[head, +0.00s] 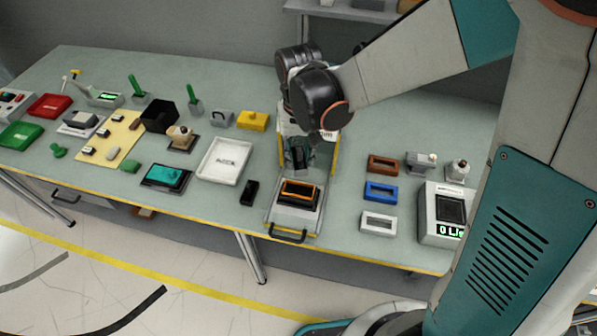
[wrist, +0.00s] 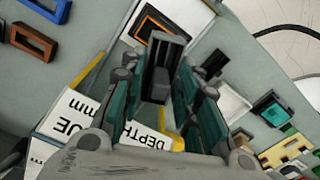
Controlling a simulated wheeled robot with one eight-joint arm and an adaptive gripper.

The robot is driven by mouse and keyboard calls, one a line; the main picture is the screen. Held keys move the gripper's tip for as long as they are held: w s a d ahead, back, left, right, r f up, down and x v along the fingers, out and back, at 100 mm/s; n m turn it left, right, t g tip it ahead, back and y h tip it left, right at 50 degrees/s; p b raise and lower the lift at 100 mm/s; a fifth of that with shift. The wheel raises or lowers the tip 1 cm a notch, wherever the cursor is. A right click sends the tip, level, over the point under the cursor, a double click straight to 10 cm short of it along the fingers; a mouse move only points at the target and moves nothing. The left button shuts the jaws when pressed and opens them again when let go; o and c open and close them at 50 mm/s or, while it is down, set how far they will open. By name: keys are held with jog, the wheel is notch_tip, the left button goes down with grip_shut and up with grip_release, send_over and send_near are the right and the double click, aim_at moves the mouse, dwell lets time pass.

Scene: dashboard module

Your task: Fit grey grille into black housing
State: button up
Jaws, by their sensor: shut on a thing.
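My gripper (wrist: 165,95) is shut on a dark grey grille (wrist: 163,62), which stands out between its two teal-padded fingers in the wrist view. In the head view my gripper (head: 298,158) hangs above and behind the black housing (head: 298,194). The housing has an orange frame around its top and sits on a light grey fixture with a dark front handle. In the wrist view the orange-rimmed housing (wrist: 152,30) is partly hidden behind the grille. The grille appears apart from the housing. The exact gap cannot be told.
A yellow-edged stand (head: 336,158) with white depth labels (wrist: 72,118) stands close around my gripper. Brown, blue and white frames (head: 380,191) lie to the right, beside a display unit (head: 440,212). A small black block (head: 249,192) and white tray (head: 222,160) lie left.

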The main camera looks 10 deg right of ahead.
notch_tip(320, 180, down, 11)
jog(key=b, duration=0.6)
jog(key=shift+f, duration=0.1)
jog(key=shift+f+b, duration=0.25)
jog(key=shift+b, duration=0.3)
jog(key=o, duration=1)
jog(key=shift+o, duration=0.2)
notch_tip(320, 180, up, 13)
jog(key=p, duration=0.9)
jog(key=shift+f, duration=0.15)
